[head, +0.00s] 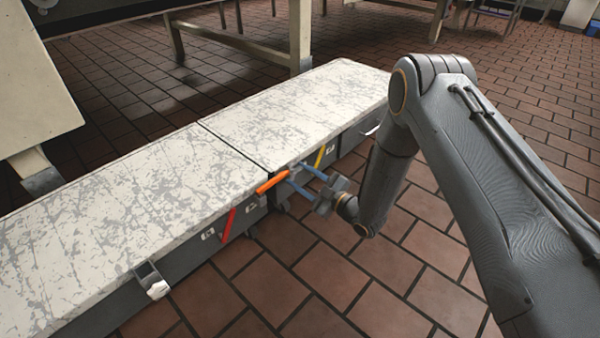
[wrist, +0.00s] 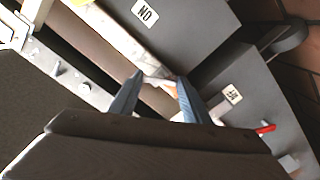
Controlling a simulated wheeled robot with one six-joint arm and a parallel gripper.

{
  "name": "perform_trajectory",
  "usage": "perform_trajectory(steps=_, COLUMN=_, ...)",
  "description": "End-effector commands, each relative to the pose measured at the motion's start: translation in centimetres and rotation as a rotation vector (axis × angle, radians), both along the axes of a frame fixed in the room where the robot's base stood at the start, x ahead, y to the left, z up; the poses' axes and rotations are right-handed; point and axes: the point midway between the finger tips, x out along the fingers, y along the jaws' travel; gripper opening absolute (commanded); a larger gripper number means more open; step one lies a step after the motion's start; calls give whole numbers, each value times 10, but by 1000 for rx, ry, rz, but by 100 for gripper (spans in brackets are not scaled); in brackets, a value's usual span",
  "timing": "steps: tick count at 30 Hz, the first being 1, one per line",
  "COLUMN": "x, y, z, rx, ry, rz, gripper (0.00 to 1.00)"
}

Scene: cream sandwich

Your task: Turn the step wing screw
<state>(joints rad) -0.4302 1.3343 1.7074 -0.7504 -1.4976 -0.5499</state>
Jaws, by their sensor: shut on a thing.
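The low step (head: 290,105) has a scuffed cream top in two sections with a dark seam between them. My gripper (head: 299,179) is at its front side near the seam, with blue fingers pointing at the step. An orange handle (head: 272,182) sits right at the fingertips. In the wrist view, my gripper (wrist: 158,84) has its fingers a little apart on either side of a small pale piece, which I take to be the wing screw. Its shape is mostly hidden, and I cannot tell how far it is turned.
A red handle (head: 229,225) and a yellow one (head: 319,157) are on the step's front side, left and right of my gripper. A white-ended bracket (head: 153,284) sticks out at the near left. Table legs (head: 300,35) stand behind. The tiled floor (head: 385,265) in front is clear.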

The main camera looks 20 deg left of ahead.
Motion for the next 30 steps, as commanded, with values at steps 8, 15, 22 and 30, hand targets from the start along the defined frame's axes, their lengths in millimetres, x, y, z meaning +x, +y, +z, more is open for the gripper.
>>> perform_trajectory(steps=8, x=-2, y=0, z=1, rx=-100, ry=-239, rz=2, gripper=21)
perform_trajectory(steps=15, x=-2, y=0, z=2, rx=-187, ry=-450, rz=2, gripper=21)
perform_trajectory(steps=22, x=-2, y=0, z=1, rx=-269, ry=-651, rz=2, gripper=21)
perform_trajectory(steps=30, x=-2, y=0, z=1, rx=-358, ry=-861, rz=2, gripper=21)
